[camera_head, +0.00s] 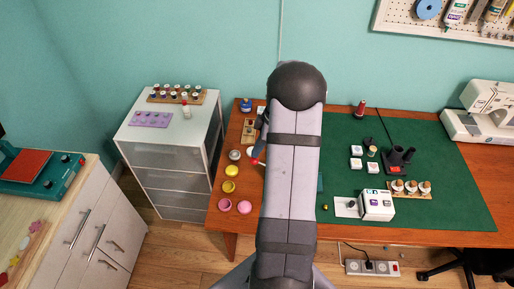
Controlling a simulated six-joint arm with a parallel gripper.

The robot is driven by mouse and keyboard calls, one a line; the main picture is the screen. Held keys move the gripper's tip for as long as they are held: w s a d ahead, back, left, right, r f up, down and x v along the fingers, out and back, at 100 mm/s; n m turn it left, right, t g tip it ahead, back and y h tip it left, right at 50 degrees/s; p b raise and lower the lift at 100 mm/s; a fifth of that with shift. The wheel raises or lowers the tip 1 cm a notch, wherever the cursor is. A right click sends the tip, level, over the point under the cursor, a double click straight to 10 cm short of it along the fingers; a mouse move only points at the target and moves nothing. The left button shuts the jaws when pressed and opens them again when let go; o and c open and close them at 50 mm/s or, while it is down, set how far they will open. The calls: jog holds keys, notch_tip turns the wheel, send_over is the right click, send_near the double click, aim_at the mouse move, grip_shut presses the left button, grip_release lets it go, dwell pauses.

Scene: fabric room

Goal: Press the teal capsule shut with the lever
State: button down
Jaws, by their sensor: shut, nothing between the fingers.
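I cannot make out the teal capsule; my arm covers the middle of the table. A small teal patch (320,183) shows at the right edge of my arm, too little to tell what it is. A red knob (255,161) at the left edge of my arm, with a dark blue part beside it, may belong to the lever; the rest is hidden. My gripper is hidden behind my arm, so its place relative to the capsule and lever cannot be seen.
Yellow capsule parts (230,171), pink ones (224,205) and a grey one (235,155) lie left of my arm on the brown table (222,222).

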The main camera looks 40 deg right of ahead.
jog(key=shift+f, duration=0.55)
